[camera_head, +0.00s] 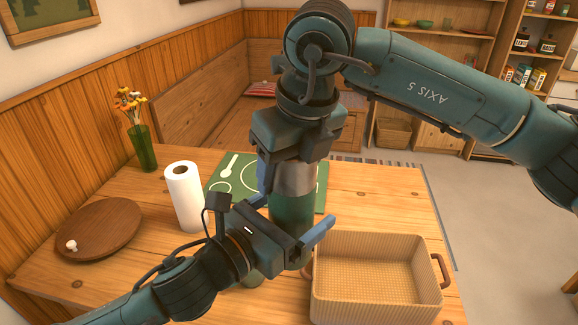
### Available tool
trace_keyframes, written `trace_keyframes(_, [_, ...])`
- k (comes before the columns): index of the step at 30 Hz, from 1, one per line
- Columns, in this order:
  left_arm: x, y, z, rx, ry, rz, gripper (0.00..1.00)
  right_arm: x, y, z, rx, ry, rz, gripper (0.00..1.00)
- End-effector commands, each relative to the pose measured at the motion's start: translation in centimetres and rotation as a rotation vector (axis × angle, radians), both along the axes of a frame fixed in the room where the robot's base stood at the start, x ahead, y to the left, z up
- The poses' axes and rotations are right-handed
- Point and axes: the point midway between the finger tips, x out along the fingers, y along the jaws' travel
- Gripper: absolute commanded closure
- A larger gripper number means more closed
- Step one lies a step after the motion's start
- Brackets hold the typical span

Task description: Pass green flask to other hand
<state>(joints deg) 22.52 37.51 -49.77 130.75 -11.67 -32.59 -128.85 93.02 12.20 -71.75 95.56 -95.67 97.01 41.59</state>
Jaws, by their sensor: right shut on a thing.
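The green flask (292,212), with a grey metallic upper part, hangs upright in the middle of the head view. My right gripper (290,180) points down from above and is shut on its upper part. My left gripper (289,220) comes in from the lower left at the flask's lower body. Its blue fingers are spread, one at the flask's left and one at its right, with the flask between them. Whether either finger touches the flask is unclear. The flask's base is partly hidden by the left gripper.
A ribbed tan basket (428,275) stands at the table's right. A green mat (228,178) lies behind the flask. A paper roll (187,200), a round wooden board (105,225) and a green vase (143,150) stand left.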

Motion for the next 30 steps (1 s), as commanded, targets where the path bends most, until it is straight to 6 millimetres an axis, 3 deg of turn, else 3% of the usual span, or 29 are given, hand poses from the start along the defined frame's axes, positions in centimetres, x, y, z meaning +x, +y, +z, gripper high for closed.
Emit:
trace_keyframes(8, [-0.5, 0.5, -0.2, 0.004, 0.002, 0.002, 0.12, 0.1, -0.1, 0.2, 0.002, -0.004, -0.002, 0.82])
trace_keyframes(18, [-4.6, 3.8, -0.2, 0.004, 0.005, 0.002, 0.12, 0.1, -0.1, 0.2, 0.001, -0.004, -0.004, 0.82])
trace_keyframes(23, [-5.5, 4.6, -0.2, 0.000, 0.005, 0.000, 0.12, 0.1, -0.1, 0.2, 0.001, -0.004, -0.004, 0.82])
trace_keyframes(26, [-5.5, 4.7, -1.1, -0.004, 0.025, 0.000, 0.12, 0.1, -0.1, 0.2, 0.001, -0.004, -0.004, 0.82])
trace_keyframes(30, [-4.5, 4.6, -5.0, -0.031, 0.113, -0.002, 0.12, 0.1, -0.1, 0.2, 0.001, -0.004, -0.004, 0.82])
